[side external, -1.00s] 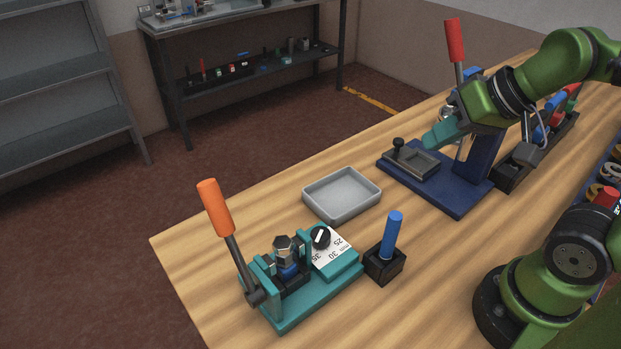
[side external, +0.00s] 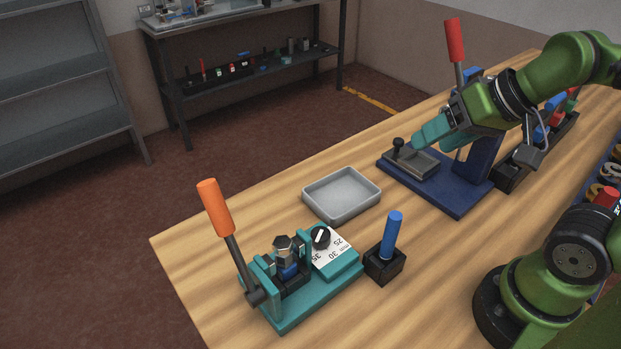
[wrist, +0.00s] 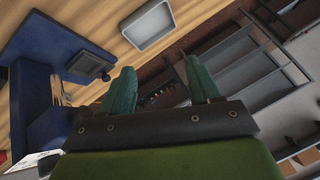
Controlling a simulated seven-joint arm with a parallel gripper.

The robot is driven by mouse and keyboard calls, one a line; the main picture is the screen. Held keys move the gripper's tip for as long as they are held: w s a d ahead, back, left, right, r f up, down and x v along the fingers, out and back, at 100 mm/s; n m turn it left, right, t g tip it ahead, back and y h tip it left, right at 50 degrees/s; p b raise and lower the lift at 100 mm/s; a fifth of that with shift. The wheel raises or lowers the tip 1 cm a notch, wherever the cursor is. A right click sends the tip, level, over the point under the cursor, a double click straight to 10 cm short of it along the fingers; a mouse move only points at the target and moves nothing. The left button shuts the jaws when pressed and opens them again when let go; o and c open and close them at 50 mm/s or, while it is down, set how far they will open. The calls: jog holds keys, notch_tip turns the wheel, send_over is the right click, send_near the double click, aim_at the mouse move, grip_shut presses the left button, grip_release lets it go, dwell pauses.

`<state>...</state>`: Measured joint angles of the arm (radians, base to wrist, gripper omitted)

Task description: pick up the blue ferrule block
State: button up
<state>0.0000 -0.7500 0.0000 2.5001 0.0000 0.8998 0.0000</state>
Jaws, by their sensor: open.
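My gripper (side external: 432,133) is open and empty, with teal fingers, above the dark blue press in the side view. In the wrist view the two fingers of my gripper (wrist: 160,68) stand apart with nothing between them. A blue cylinder (side external: 391,235) stands upright in a small black block (side external: 384,265) at the front of the table, well away from my gripper. Other blue pieces (side external: 553,103) sit in a dark rack behind my arm, partly hidden. I cannot tell which of these is the blue ferrule block.
The dark blue press (side external: 457,197) has a red-handled lever (side external: 454,42) near my arm. A grey tray (side external: 342,213) lies mid-table. A teal fixture (side external: 318,306) with an orange lever (side external: 215,207) stands at the front left. Wood is bare between tray and table edge.

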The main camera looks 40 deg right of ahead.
notch_tip(320, 180, up, 6)
jog(key=n+g+h, duration=0.2)
jog(key=n+g, duration=0.2)
jog(key=g, duration=0.3)
send_over(283, 242)
notch_tip(283, 242, down, 17)
jog(key=shift+f, duration=0.1)
jog(key=shift+c, duration=0.2)
grip_shut()
